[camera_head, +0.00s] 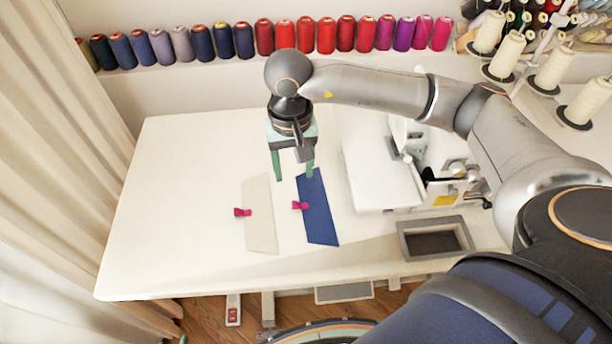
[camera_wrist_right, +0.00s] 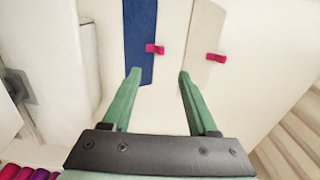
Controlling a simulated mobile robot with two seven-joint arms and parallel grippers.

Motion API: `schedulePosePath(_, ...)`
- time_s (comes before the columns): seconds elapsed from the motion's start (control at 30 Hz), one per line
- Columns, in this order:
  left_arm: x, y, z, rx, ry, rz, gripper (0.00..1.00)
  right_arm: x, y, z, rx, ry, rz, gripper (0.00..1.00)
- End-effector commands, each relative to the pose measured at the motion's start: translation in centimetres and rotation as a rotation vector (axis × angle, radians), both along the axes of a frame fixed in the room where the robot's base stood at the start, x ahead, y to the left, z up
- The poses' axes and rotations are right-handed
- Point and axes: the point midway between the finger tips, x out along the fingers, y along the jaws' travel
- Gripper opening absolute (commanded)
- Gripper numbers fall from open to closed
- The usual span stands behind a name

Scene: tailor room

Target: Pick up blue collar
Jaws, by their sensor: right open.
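The blue collar (camera_head: 319,215) lies flat on the white table, with a pink clip (camera_head: 300,205) at its left edge. In the right wrist view the blue collar (camera_wrist_right: 139,40) runs up from near the left fingertip, with its pink clip (camera_wrist_right: 155,49) at its side. My right gripper (camera_head: 294,176) is open and empty, its green fingers pointing down near the far end of the blue collar. In the right wrist view its fingertips (camera_wrist_right: 159,71) are apart, one near the blue collar and one near the cream collar. My left gripper is not in view.
A cream collar (camera_head: 259,220) with a pink clip (camera_head: 243,212) lies left of the blue one. A sewing machine (camera_head: 435,165) and a grey-rimmed tray (camera_head: 405,242) are to the right. Thread spools line the back shelf. The table's left side is clear.

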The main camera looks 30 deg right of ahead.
Motion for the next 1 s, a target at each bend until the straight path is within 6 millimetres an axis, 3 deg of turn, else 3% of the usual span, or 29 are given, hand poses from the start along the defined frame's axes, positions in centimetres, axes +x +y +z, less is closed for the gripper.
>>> schedulePosePath(0.2, -0.8, 0.0, 0.0, 0.0, 0.019, 0.0, 0.5, -0.1, 0.1, -4.0, 0.001, 0.006, 0.0, 0.59)
schedulePosePath(0.47, -0.8, 0.0, 0.3, 0.0, 0.018, 0.0, 0.5, -0.1, 0.1, -6.2, 0.003, 0.004, -0.001, 0.59)
schedulePosePath(0.7, -0.6, 0.0, 1.2, 0.0, 0.014, -0.001, 0.5, 0.0, 0.0, -9.7, 0.004, 0.004, 0.0, 0.59)
schedulePosePath(1.0, -0.5, 0.0, 1.2, 0.0, 0.012, -0.001, 0.5, 0.1, -0.1, -10.9, 0.004, 0.001, 0.001, 0.59)
